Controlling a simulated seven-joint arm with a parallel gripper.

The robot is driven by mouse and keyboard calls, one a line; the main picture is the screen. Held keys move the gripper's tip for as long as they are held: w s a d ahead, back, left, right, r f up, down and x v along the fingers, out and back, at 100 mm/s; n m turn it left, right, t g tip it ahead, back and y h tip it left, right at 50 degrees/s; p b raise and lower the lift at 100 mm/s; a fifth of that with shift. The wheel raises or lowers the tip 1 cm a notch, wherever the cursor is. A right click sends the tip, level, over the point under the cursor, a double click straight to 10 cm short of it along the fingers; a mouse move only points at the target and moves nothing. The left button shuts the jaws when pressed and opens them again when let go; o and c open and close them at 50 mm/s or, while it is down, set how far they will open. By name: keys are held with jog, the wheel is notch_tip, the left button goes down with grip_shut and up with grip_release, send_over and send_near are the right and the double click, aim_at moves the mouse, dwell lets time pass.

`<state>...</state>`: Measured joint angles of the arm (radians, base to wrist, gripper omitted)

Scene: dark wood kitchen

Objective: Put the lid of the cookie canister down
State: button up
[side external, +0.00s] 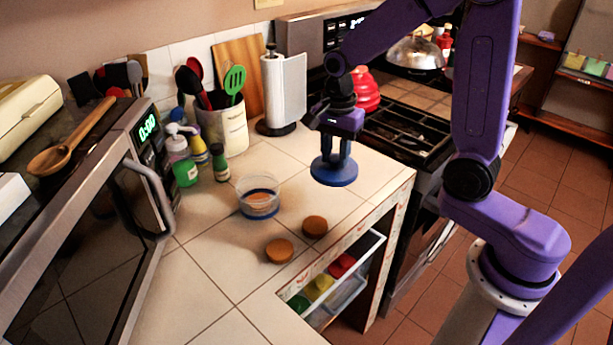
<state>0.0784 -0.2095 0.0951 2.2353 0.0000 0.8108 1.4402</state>
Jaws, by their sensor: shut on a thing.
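The cookie canister (259,204) is a clear round tub with a blue band, standing open on the tiled counter. Something brown shows inside it. The blue round lid (334,174) is held by my gripper (336,152), to the right of the canister and apart from it. My gripper points down and is shut on the lid's upper part. The lid looks roughly level; I cannot tell whether it touches the counter. Two brown cookies (279,250) (314,226) lie on the counter in front of the canister.
A soap bottle (183,160), a utensil crock (222,125) and a paper towel roll (284,90) stand at the back. The microwave (90,210) is at left, the stove (410,132) at right. An open drawer (335,285) is below the front edge. Bare counter lies around the lid.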

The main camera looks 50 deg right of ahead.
jog(key=w+f, duration=0.6)
jog(key=w, duration=0.1)
jog(key=shift+w+a+f, duration=0.1)
jog(key=shift+a, duration=0.15)
jog(key=shift+w+f, duration=0.45)
jog(key=shift+f, duration=1.65)
jog(key=shift+f, duration=0.15)
jog(key=o, duration=1)
notch_tip(320, 180, up, 12)
jog(key=shift+r, duration=0.2)
